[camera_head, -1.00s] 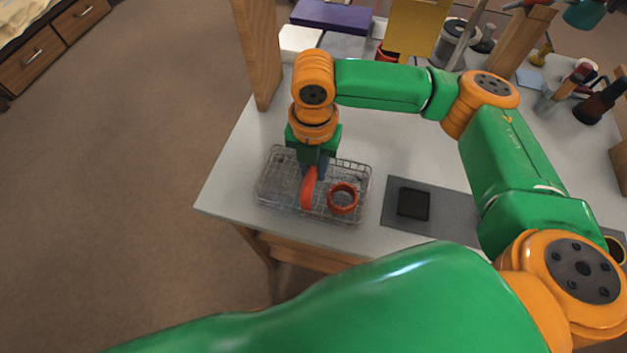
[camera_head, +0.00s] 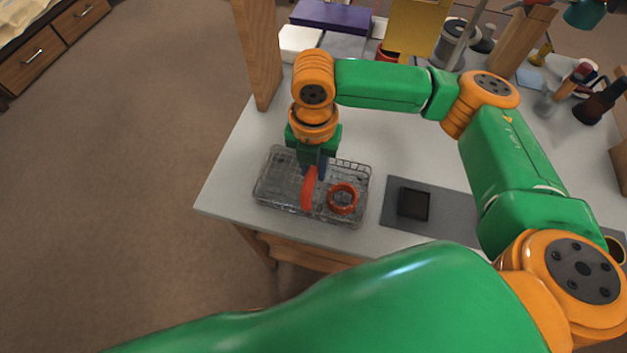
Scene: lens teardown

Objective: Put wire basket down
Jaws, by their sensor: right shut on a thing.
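The wire basket (camera_head: 272,183) is at the left front part of the table, with its mesh bottom and low sides showing. A red ring (camera_head: 342,198) lies in its right half. My right gripper (camera_head: 315,174) points down into the middle of the basket and is shut on a second red ring (camera_head: 308,190), which stands on edge. I cannot tell whether this held ring touches the basket floor. The gripper's fingertips are partly hidden by the ring. My left gripper is not in view.
A dark grey mat (camera_head: 437,222) with a small black tray (camera_head: 413,204) lies right of the basket. A wooden post (camera_head: 257,55) rises behind it on the left. The table's front edge is close to the basket. Bottles and tools stand at the back right.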

